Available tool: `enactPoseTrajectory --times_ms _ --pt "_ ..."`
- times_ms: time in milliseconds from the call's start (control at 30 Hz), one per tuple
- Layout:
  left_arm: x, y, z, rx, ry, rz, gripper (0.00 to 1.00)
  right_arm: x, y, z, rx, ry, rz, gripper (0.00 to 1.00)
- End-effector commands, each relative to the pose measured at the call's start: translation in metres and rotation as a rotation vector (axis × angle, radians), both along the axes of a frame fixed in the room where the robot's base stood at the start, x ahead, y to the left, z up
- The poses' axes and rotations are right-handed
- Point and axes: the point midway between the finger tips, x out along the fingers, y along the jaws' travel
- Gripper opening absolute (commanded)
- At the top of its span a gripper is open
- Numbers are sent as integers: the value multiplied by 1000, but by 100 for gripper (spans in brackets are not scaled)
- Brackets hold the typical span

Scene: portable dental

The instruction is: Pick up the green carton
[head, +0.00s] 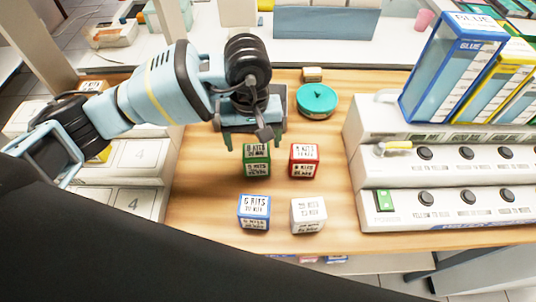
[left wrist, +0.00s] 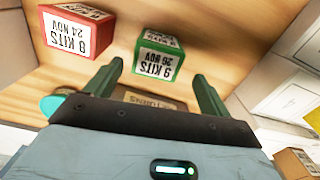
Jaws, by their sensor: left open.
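The green carton (head: 257,161) with a white label stands upright on the wooden table, left of the red carton (head: 304,161). My left gripper (head: 251,139) is open and empty, close behind and above the green carton in the head view. In the left wrist view the green carton (left wrist: 160,56) lines up with the gap between the two green fingers (left wrist: 158,72), just beyond their tips. I see no contact. The red carton (left wrist: 77,30) is off to the left there. My right gripper is not in view.
A blue carton (head: 254,212) and a white carton (head: 308,214) stand in front. A round teal tin (head: 317,101) and a small cardboard box (head: 312,75) are behind. A stepped panel with knobs (head: 440,211) bounds the right, white drawers (head: 130,202) the left.

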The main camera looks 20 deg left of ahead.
Motion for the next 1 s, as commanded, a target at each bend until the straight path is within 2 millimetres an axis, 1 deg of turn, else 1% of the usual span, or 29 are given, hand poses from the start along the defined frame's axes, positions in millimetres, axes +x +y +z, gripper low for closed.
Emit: enactPoseTrajectory --times_ms 100,367,600,767,833,1000 --pt "0 -2 -1 0 -1 -46 82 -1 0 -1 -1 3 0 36" --pt "-1 -2 -4 0 0 -56 82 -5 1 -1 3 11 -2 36" --pt "-1 -2 -26 0 2 -55 82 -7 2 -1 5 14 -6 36" --pt "-1 -3 -29 0 0 -55 82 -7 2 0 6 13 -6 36" --pt "-1 -3 -34 0 1 -54 82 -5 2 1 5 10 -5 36" --pt "-1 -5 -58 -1 2 -54 82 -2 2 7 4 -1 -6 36"
